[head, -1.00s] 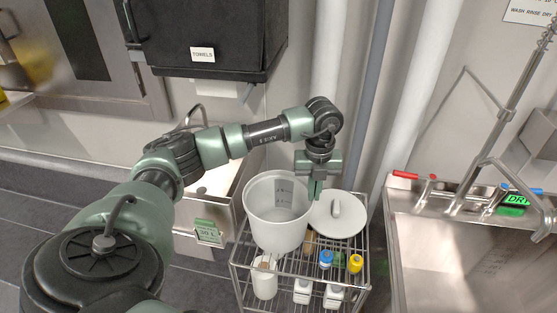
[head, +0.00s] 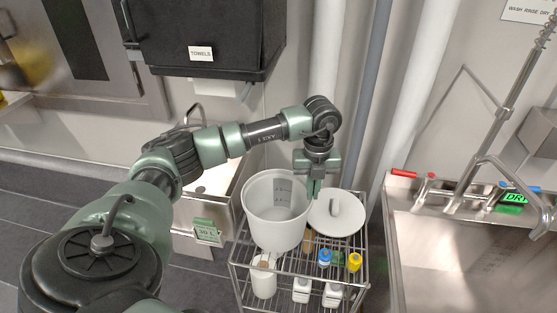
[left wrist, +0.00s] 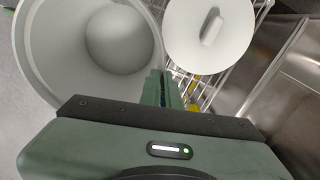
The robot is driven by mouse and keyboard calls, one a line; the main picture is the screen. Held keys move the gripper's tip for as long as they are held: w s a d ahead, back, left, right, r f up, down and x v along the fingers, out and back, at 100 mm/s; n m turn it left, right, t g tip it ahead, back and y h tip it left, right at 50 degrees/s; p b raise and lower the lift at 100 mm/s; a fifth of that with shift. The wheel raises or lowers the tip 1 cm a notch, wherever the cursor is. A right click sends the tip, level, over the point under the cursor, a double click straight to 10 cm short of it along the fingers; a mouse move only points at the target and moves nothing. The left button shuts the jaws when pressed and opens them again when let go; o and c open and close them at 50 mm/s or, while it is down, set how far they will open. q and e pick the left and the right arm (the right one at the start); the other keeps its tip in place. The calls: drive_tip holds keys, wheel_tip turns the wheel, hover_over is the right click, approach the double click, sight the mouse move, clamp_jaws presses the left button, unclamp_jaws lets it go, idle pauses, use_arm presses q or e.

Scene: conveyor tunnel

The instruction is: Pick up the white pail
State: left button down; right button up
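The white pail (head: 272,222) is open-topped and upright on the top shelf of the wire cart, with dark graduation marks inside its wall. It also fills the upper left of the left wrist view (left wrist: 45,60). My left gripper (head: 315,188) points down at the right side of its rim. In the left wrist view the gripper's fingers (left wrist: 161,88) are close together, with the pail's rim running in at them; they look shut on the wall, though the contact is partly hidden. My right gripper is not in view.
A white round lid (head: 352,222) with a handle lies right of the pail on the wire cart (head: 236,268). Several bottles stand below. A steel sink (head: 440,255) is at the right. A black towel box (head: 205,35) hangs above left.

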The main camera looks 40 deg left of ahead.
use_arm(q)
drive_tip(key=shift+s+f, duration=0.1)
drive_tip(key=shift+f, duration=0.05)
wheel_tip(320, 180, up, 20)
drive_tip(key=shift+b, duration=0.3)
idle(2.0)
